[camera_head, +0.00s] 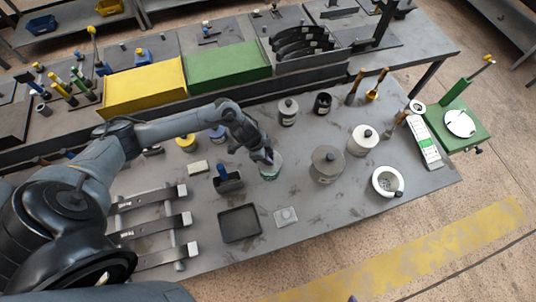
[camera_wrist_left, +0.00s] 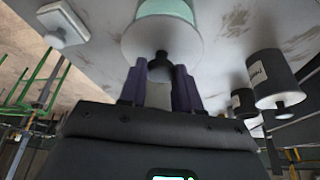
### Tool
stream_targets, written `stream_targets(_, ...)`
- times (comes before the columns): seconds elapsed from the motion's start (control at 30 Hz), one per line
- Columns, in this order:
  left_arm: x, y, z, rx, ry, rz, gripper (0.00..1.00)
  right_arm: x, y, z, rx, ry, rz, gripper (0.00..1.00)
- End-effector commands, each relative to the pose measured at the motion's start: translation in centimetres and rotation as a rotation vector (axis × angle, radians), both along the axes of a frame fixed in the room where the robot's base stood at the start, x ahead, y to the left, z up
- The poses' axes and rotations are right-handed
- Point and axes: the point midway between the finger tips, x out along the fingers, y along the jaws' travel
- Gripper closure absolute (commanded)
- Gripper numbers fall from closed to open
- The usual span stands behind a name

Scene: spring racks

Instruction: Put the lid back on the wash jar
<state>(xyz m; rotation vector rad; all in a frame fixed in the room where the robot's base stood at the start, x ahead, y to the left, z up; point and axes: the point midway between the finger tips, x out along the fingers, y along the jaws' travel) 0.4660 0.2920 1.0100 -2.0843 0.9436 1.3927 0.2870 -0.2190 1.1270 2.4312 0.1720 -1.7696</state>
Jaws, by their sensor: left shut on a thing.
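The wash jar (camera_head: 270,173) appears to be the pale jar with green contents standing near the middle of the bench. Its green band (camera_wrist_left: 165,8) also shows at the top of the left wrist view. My left gripper (camera_head: 268,157) is over this jar, pointing down. Its fingers (camera_wrist_left: 160,78) are shut on the dark knob of a pale round lid (camera_wrist_left: 140,42). The lid is lined up with the jar's mouth; I cannot tell whether it rests on the rim or is slightly above. My right gripper is not in view.
Lidded jars (camera_head: 327,165) (camera_head: 362,140) stand to the right, with an open white-rimmed pot (camera_head: 387,181). A black tray (camera_head: 239,223) and a small square plate (camera_head: 286,216) lie in front. A spring rack (camera_head: 150,228) is at left; yellow (camera_head: 145,90) and green (camera_head: 228,65) boxes are behind.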

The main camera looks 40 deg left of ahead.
Motion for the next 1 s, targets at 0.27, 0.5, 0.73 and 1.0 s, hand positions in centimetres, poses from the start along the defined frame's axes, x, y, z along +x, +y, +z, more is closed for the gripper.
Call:
stream_targets(0.27, 0.00, -0.01, -0.02, 0.000, 0.000, 0.000, 0.99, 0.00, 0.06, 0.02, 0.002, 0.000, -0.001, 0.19)
stream_targets(0.5, 0.00, 0.00, -0.01, 0.000, 0.000, 0.000, 0.49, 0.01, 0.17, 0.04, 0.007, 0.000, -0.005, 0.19)
stream_targets(0.73, 0.00, 0.00, -0.01, 0.000, 0.000, 0.000, 0.38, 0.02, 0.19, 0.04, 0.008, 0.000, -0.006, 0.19)
stream_targets(1.0, -0.01, 0.02, -0.03, 0.000, 0.000, 0.000, 0.12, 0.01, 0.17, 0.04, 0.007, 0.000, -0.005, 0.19)
